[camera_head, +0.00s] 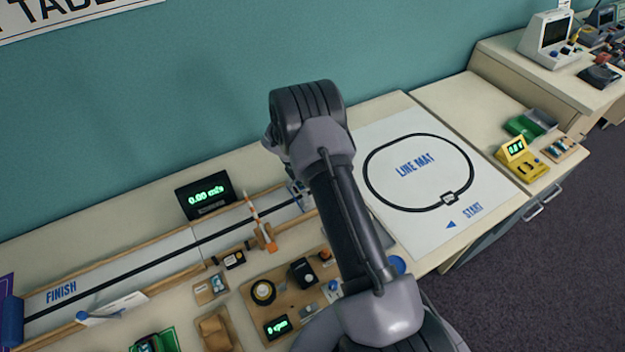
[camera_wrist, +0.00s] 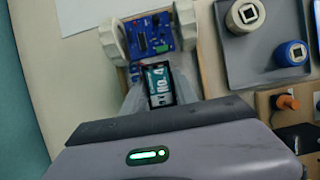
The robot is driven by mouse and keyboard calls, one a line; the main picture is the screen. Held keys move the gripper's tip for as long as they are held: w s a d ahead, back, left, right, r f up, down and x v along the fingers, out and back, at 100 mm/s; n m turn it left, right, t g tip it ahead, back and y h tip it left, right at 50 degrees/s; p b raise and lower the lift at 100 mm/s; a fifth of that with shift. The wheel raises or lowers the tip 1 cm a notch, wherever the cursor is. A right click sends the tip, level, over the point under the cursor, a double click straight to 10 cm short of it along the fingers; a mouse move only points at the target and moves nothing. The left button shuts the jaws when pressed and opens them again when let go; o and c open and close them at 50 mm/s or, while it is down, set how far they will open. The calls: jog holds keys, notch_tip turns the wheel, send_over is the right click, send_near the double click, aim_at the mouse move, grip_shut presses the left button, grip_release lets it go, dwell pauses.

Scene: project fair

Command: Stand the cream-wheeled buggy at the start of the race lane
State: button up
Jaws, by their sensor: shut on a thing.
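The cream-wheeled buggy shows in the wrist view, with a blue circuit board (camera_wrist: 150,34), two cream wheels (camera_wrist: 111,41) and a dark block labelled "No. 4" (camera_wrist: 158,84). My gripper (camera_wrist: 160,90) is shut on the buggy at the labelled block. In the head view my arm hides the gripper. A small blue and white thing (camera_head: 298,194) shows beside the arm at the lane's right end; I cannot tell if it is the buggy. The race lane (camera_head: 130,272) is a pale strip with a black line and "FINISH" at its left end. Its right end is partly hidden.
An orange-and-white striped barrier (camera_head: 259,224) stands across the lane. A speed display (camera_head: 206,195) stands behind it. The line mat (camera_head: 440,221) lies to the right. A grey tray (camera_wrist: 262,72) with a cream spool and a blue spool lies right of the buggy in the wrist view.

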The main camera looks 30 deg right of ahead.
jog(key=shift+f, duration=0.25)
dwell(0.4)
jog(key=shift+f, duration=0.1)
grip_shut()
jog(key=o, duration=1.2)
grip_release()
jog(key=shift+d, duration=0.2)
jog(key=shift+a, duration=0.1)
